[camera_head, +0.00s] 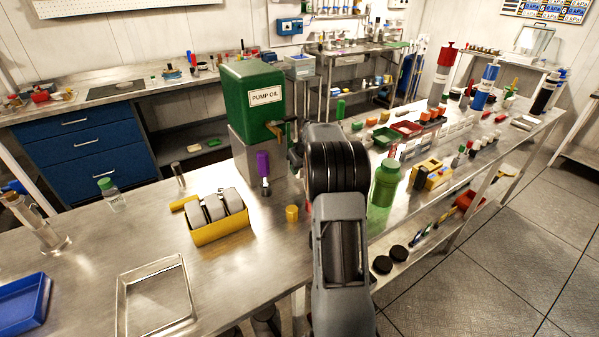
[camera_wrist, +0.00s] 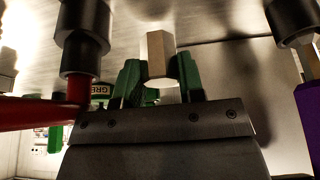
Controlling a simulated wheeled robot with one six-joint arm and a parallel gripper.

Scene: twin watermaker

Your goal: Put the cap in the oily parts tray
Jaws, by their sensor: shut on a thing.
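In the wrist view, my gripper (camera_wrist: 159,72) has green fingers closed on both sides of a small tan, faceted piece with a pale end, which appears to be the cap (camera_wrist: 157,48). In the head view, my own arm hides the gripper and the cap. No tray carries a readable oily parts label. An empty steel tray (camera_head: 121,304) lies at the front left of the bench, and a blue tray (camera_head: 42,304) is at the far left edge. A red tray (camera_head: 407,129) and a green tray (camera_head: 384,138) stand beyond my arm.
The green pump oil tank (camera_head: 252,98) stands on a metal block left of my arm. Bare bench lies around the steel tray.

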